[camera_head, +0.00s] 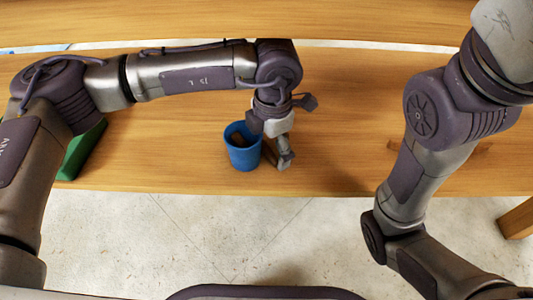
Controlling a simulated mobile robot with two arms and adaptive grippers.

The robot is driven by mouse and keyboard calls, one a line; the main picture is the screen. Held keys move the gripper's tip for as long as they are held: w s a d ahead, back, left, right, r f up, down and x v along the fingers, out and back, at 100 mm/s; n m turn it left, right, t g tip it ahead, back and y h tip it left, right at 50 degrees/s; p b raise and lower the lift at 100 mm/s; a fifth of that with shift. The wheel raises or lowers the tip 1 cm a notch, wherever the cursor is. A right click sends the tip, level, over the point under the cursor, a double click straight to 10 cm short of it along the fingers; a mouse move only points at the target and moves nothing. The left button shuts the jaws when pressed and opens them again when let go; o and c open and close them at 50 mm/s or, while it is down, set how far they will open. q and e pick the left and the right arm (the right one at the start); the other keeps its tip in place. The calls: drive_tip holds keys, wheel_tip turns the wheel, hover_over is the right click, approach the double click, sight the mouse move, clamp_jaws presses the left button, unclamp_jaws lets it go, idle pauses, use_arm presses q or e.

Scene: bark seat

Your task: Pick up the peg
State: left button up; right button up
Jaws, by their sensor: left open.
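My left gripper (270,143) is open above the front part of the wooden table, beside and partly over a blue cup (245,158). One finger is near the cup's rim and the other is to the right of the cup. A dark brown piece (238,139) shows inside the cup; it may be the peg, but I cannot tell. A wooden piece (484,149) on the table is mostly hidden behind my right arm, and its shape is unclear. My right gripper is not in view.
A green object (82,150) stands at the table's left, partly behind my left arm. The wooden table (340,110) is bare between the cup and my right arm. Its front edge runs just below the cup, with pale floor (180,235) in front.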

use_arm(q)
drive_tip(key=shift+r, duration=0.1)
drive_tip(key=c, duration=0.8)
drive_tip(key=shift+o, duration=0.2)
drive_tip(key=shift+r, duration=0.1)
